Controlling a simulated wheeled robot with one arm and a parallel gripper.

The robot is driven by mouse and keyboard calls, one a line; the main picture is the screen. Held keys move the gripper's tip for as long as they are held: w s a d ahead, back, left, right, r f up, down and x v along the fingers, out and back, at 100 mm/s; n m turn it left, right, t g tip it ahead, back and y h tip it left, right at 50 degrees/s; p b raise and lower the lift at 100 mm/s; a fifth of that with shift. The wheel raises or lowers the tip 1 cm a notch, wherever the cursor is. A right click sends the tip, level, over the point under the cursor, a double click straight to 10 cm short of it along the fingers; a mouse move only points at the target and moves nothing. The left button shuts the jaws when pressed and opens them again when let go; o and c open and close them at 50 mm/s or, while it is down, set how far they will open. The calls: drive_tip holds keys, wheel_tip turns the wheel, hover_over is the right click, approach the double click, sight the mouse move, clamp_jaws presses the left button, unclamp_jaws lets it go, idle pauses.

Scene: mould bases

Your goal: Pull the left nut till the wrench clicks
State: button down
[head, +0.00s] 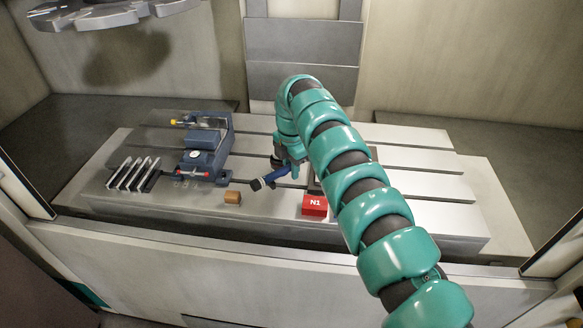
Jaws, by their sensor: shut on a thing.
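My teal arm reaches over the slotted machine table, and my gripper (281,162) hangs low over its middle, with the fingertips mostly hidden by the arm. It is shut on the wrench (272,178), a blue-and-black tool; its black end points down and left. The rest of the wrench is hidden behind the gripper and arm. A dark-edged mould base (313,184) shows only partly beside the arm. The left nut cannot be made out, and neither can how the wrench sits on it.
A small tan block (233,198) lies to the left. A blue vise (204,160) and a rack of grey plates (133,174) stand further left. The table's right side (430,188) is clear.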

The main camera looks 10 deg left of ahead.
drive_tip(key=shift+w+a+m, duration=0.25)
drive_tip(key=shift+a+m, duration=0.05)
drive_tip(key=shift+s+d+b, duration=0.1)
drive_tip(key=shift+d+b, duration=0.2)
drive_tip(key=shift+b, duration=0.3)
drive_tip(key=shift+s+d+n, duration=0.1)
drive_tip(key=shift+s+n, duration=0.3)
drive_tip(key=shift+n, duration=0.1)
drive_tip(key=shift+f+b, duration=0.1)
drive_tip(key=shift+b, duration=0.25)
drive_tip(key=shift+s+d+f+n+b, duration=0.1)
drive_tip(key=shift+s+d+n+b, duration=0.1)
drive_tip(key=shift+d+n+b, duration=0.3)
drive_tip(key=d+n+b, duration=0.1)
drive_tip(key=s+d+n+b, duration=0.1)
drive_tip(key=b, duration=0.1)
drive_tip(key=shift+s+d, duration=0.1)
drive_tip(key=shift+s, duration=0.2)
drive_tip(key=shift+s+d+r+n+b, duration=0.2)
drive_tip(key=shift+s+d+n+b, duration=0.1)
drive_tip(key=shift+b, duration=0.15)
